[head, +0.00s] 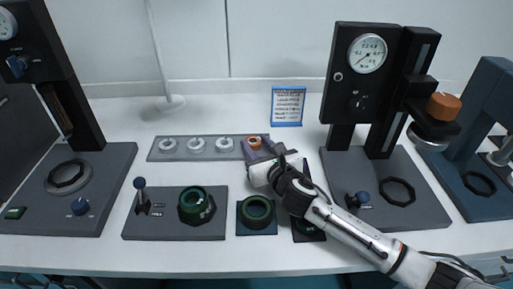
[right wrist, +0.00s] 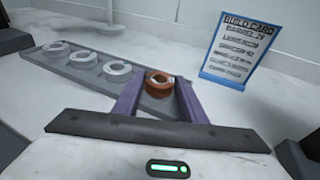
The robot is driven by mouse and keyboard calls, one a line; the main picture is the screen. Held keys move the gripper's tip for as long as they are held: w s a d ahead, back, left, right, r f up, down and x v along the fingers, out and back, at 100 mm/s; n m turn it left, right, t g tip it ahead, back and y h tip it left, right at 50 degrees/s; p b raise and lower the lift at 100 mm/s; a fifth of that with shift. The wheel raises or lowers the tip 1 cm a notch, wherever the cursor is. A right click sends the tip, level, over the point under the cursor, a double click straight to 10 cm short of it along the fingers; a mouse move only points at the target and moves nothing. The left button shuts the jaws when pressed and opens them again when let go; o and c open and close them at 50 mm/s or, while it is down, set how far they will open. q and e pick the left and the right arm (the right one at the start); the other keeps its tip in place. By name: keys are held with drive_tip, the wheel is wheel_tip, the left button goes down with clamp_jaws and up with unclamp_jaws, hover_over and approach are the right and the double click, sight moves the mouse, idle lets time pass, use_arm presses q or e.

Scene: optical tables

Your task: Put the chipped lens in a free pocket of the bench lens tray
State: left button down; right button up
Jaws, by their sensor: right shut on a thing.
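The lens in an orange-brown ring (head: 254,141) is between the two fingers of my right gripper (head: 257,148), over the right end of the grey bench lens tray (head: 184,156). In the right wrist view, the purple-grey fingers (right wrist: 158,98) close on both sides of the orange-brown lens (right wrist: 158,84). Its chip cannot be made out. Three pockets to the left in the tray hold white-ringed lenses (head: 196,144). I cannot tell whether the held lens rests in the tray's end pocket or is just above it. My left gripper is not in view.
A blue build card (head: 288,106) stands behind the tray's right end. In front are a dark base with a green ring (head: 196,205) and another green ring (head: 257,211). Tall dark gauge stations stand at left and right (head: 365,80). An orange-topped part (head: 443,106) is at the right.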

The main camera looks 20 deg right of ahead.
drive_tip(key=shift+f, duration=0.25)
drive_tip(key=o, duration=1.1)
drive_tip(key=shift+c, duration=0.2)
drive_tip(key=shift+s+r, duration=0.1)
drive_tip(key=shift+r, duration=0.05)
drive_tip(key=v, duration=1.2)
drive_tip(key=shift+p, duration=0.4)
